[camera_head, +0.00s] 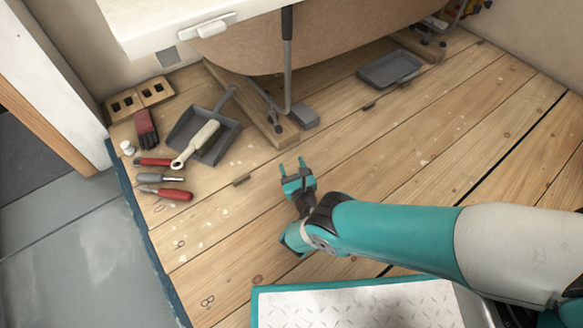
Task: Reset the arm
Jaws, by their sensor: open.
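My arm reaches in from the right side of the head view, with teal and pale grey links. My gripper (291,168) is at its end, near the middle of the picture. Its two teal fingers stand apart and point up the picture, toward the underside of the tub. Nothing shows between the fingers. The gripper appears over the wooden floor (420,150), apart from the tools on the left. Its exact height above the boards I cannot tell.
The tub (340,40) stands behind on wooden supports. A grey tray (389,70) lies under it. The right floor is clear.

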